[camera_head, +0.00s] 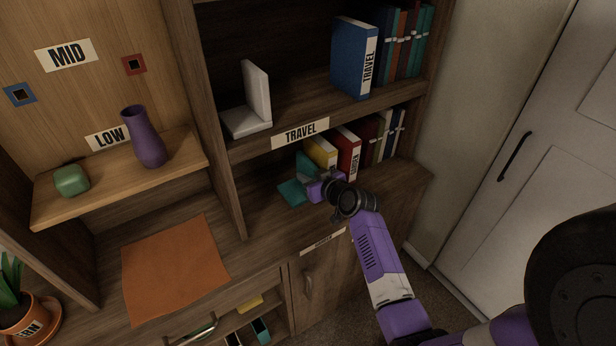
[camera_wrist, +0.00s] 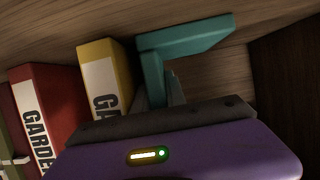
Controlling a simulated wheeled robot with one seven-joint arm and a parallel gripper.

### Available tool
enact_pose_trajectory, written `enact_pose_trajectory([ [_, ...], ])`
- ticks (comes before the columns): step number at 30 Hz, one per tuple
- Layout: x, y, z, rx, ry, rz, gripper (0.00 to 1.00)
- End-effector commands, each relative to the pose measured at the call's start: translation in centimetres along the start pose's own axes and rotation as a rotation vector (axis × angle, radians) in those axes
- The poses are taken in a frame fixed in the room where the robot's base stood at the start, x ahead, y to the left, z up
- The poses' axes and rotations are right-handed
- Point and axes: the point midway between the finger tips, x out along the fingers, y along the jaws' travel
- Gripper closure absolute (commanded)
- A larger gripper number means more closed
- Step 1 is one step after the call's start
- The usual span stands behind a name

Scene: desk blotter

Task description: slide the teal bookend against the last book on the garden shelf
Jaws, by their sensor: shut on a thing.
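The teal bookend (camera_head: 291,192) stands on the lower shelf, left of the yellow book (camera_head: 321,151); its upright part is partly hidden by my gripper in the head view. My gripper (camera_head: 314,187) is shut on the bookend. In the wrist view the L-shaped bookend (camera_wrist: 190,42) is beside the yellow book (camera_wrist: 101,75), very close to it; I cannot tell whether they touch. The red garden book (camera_head: 347,152) stands right of the yellow one, and it also shows in the wrist view (camera_wrist: 45,100).
The travel shelf (camera_head: 235,152) above carries a white bookend (camera_head: 256,95) and a blue travel book (camera_head: 352,60). Left are a purple vase (camera_head: 144,138) and a green object (camera_head: 71,180) on the low ledge. Bare shelf lies left of the teal bookend.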

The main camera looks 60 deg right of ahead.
Motion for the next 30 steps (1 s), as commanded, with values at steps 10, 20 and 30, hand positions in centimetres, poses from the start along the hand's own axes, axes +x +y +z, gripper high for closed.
enact_pose_trajectory([
  [10, 0.0, 0.1, 0.0, 0.000, 0.000, 0.003, 0.58],
  [20, -0.1, 0.1, 0.0, 0.000, 0.000, 0.002, 0.58],
  [30, -4.4, 0.1, 0.1, 0.000, 0.001, 0.003, 0.58],
])
